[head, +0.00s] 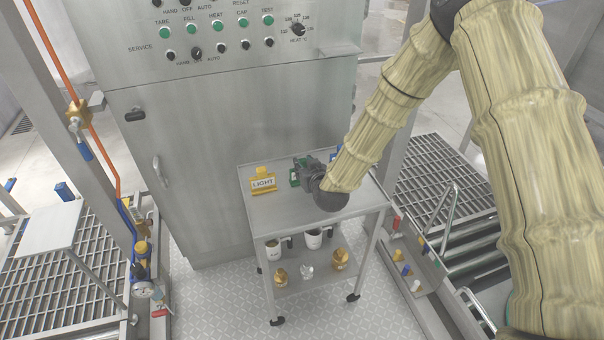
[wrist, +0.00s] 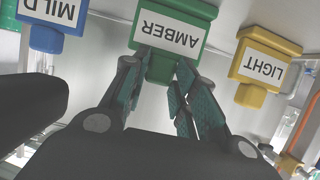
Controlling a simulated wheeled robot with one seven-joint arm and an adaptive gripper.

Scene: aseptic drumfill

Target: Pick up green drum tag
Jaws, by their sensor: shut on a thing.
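The green drum tag (wrist: 160,70) carries a white label reading AMBER, upside down in the wrist view. My gripper (wrist: 164,62) is shut on its narrower lower part, with one finger on each side. In the head view the green tag (head: 294,178) shows only as a sliver beside my gripper (head: 302,174), above the top of the steel cart (head: 285,213). My gripper and arm hide most of it there. I cannot tell whether the tag touches the cart top.
A yellow LIGHT tag (head: 263,182) stands left of my gripper on the cart. A blue MILD tag (wrist: 55,22) is on the other side, mostly hidden behind my arm in the head view. The cart's lower shelf holds cups and brass pieces (head: 281,277). A control cabinet (head: 220,130) stands behind.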

